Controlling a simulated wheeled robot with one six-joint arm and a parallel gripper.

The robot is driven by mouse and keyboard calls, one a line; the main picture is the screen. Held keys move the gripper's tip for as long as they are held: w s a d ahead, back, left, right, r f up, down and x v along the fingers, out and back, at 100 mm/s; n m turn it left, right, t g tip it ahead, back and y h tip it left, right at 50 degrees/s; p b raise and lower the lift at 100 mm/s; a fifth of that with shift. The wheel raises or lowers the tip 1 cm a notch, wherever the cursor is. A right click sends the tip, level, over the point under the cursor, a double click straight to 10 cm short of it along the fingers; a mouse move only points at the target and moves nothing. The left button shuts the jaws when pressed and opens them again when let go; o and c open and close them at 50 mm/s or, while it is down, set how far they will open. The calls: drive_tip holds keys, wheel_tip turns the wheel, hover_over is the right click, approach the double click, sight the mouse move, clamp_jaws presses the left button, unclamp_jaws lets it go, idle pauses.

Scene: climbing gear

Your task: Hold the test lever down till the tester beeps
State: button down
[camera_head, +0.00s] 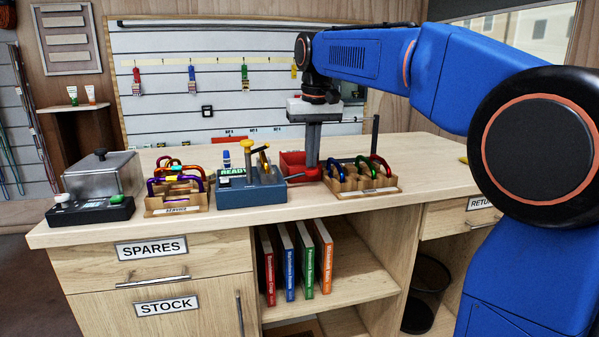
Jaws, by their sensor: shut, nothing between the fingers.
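The tester (262,193) is a blue-grey box on the counter, with a small green-lit display (232,173) that reads READY.
A red bin (291,160) stands behind the lever. Wooden trays of carabiners stand left (176,210) and right (362,190) of the tester. A metal-lidded box (103,172) and a dark device (90,210) are at far left. The counter's right side (430,160) is mostly clear.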

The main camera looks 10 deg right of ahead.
drive_tip(key=shift+f, duration=1.8)
drive_tip(key=shift+r, duration=4.8)
